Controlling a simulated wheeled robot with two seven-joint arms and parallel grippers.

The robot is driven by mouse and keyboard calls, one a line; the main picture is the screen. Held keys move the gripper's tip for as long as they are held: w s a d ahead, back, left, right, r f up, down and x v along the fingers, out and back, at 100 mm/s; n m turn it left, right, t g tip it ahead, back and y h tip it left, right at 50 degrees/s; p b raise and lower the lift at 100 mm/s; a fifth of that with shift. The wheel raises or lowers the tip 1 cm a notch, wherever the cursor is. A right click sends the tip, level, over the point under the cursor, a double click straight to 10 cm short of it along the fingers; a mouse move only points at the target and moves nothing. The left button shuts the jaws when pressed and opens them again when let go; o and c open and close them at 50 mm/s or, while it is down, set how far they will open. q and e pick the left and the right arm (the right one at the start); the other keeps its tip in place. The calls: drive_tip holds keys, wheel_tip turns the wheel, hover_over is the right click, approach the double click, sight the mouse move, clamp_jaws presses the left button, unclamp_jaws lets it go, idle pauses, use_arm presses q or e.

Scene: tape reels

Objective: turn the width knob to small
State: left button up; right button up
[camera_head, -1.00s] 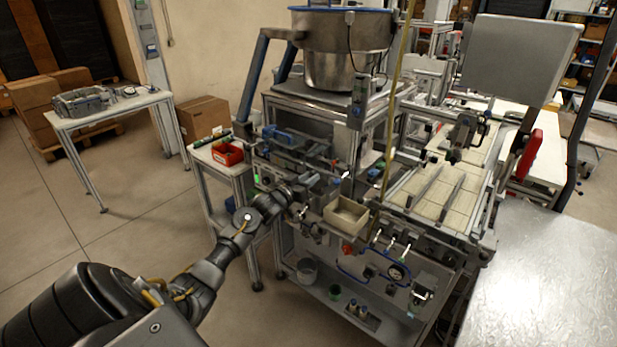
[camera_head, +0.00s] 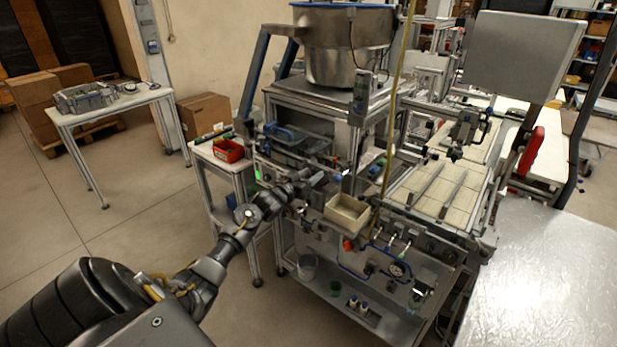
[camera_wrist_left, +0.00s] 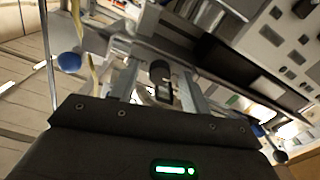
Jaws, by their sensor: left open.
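My left gripper (camera_head: 316,182) reaches the front of the machine, left of the beige bin. In the left wrist view its two grey fingers (camera_wrist_left: 161,92) stand apart. A small black knob-like part with a little display (camera_wrist_left: 160,72) shows between them. It may be the width knob, but I cannot read any marking or setting on it, nor tell whether the fingers touch it. In the head view this part is too small or hidden by the gripper to make out. My right gripper is not in view.
The beige bin (camera_head: 347,213) sits close to the right of the gripper. A red bin (camera_head: 229,150) stands on a side table to the left. A blue ball-ended lever (camera_wrist_left: 69,62) shows in the wrist view. A metal tabletop (camera_head: 545,285) fills the lower right.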

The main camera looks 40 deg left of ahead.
use_arm(q)
drive_tip(key=s+b, duration=0.3)
drive_tip(key=s, duration=0.7)
drive_tip(key=shift+s, duration=0.4)
drive_tip(key=shift+d, duration=0.1)
